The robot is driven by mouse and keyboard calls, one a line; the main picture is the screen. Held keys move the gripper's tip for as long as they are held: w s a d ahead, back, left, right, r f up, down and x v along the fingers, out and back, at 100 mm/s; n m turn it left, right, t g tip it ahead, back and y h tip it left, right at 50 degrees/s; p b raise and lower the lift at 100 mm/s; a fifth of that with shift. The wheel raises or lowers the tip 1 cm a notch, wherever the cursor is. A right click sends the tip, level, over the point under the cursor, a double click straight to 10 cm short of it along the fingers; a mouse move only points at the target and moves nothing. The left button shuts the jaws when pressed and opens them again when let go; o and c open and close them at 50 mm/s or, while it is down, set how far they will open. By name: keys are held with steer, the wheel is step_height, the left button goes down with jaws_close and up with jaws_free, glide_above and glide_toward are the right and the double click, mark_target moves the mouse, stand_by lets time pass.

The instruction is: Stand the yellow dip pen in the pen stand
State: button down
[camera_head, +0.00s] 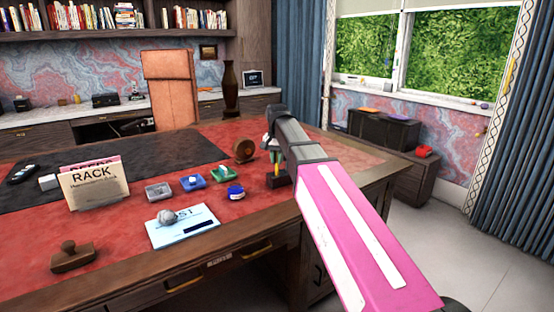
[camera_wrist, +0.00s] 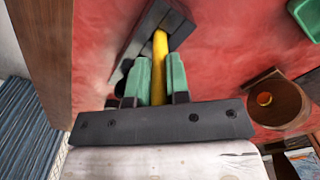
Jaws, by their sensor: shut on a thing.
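My gripper (camera_head: 270,150) is at the right end of the desk. In the wrist view its two green fingers (camera_wrist: 159,60) are shut on the yellow dip pen (camera_wrist: 158,80), one on each side. The pen also shows as a short yellow piece below my gripper in the head view (camera_head: 276,168). The dark pen stand (camera_wrist: 181,23) is just past the fingertips, and the pen's far end meets it. The stand's base also shows under the pen in the head view (camera_head: 278,181). I cannot tell whether the pen's end is inside the stand or only against it.
A round wooden thing (camera_head: 243,150) stands left of my gripper. The desk's right edge is close to the stand. Red desktop between them is clear.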

steer(key=shift+f, duration=0.15)
steer(key=c, duration=1.1)
jaws_free()
step_height(320, 180, up, 12)
steer(key=shift+r, duration=0.2)
